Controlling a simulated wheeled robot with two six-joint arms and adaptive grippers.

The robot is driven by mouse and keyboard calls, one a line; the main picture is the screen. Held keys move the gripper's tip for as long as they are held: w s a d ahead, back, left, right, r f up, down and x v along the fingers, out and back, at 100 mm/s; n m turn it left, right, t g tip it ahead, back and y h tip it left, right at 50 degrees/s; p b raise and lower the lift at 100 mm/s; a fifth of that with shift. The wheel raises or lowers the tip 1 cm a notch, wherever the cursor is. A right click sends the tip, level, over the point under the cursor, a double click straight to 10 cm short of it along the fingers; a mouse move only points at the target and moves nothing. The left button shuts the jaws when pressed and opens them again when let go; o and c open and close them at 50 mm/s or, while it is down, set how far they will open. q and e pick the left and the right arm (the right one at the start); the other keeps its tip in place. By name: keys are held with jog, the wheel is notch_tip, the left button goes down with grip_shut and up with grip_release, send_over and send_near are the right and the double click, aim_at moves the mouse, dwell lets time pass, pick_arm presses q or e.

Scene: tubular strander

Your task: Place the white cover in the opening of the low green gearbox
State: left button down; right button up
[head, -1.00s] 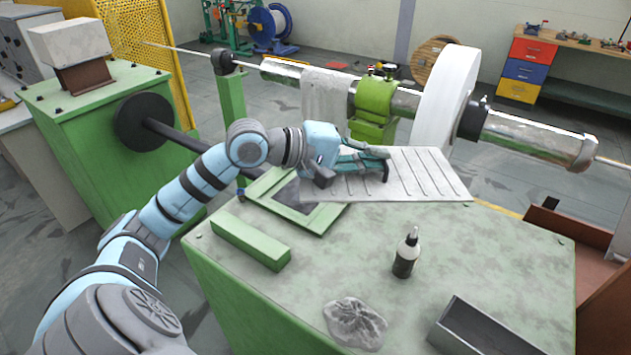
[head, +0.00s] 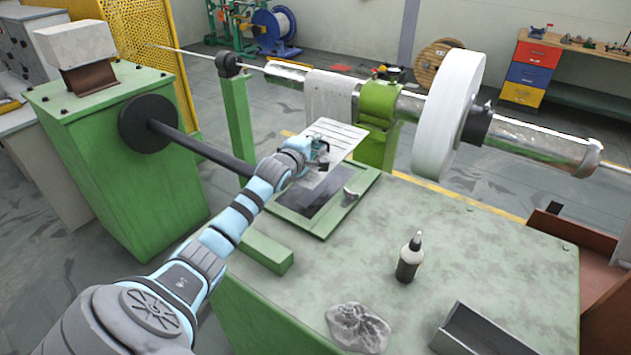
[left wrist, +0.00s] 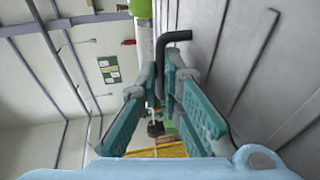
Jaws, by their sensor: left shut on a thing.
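The white cover (head: 338,138), a thin ribbed plate, is held tilted above the back part of the opening in the low green gearbox (head: 428,268). It also fills the right side of the left wrist view (left wrist: 255,60). My left gripper (head: 320,158) is shut on the cover's dark bent handle (left wrist: 172,38), which shows between its teal fingers in the left wrist view. The dark opening (head: 312,202) has a raised green rim and is largely uncovered below the plate. The cover's underside is hidden. My right gripper is not in view.
A small grey item (head: 350,197) is at the rim's right side. On the gearbox top are a green block (head: 262,252), a dark bottle (head: 410,258), a crumpled clear bag (head: 358,326) and a metal tray (head: 485,335). A shaft with a white disc (head: 447,118) runs behind.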

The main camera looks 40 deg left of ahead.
pick_arm(q)
notch_tip(320, 180, down, 9)
jog(key=shift+w+r+b, duration=0.15)
jog(key=shift+r+b, duration=0.05)
jog(key=shift+b, duration=0.65)
notch_tip(320, 180, down, 4)
jog(key=shift+f+b, duration=0.1)
jog(key=shift+b, duration=1)
jog(key=c, duration=2.1)
grip_release()
jog(key=o, duration=0.3)
jog(key=shift+o, duration=0.2)
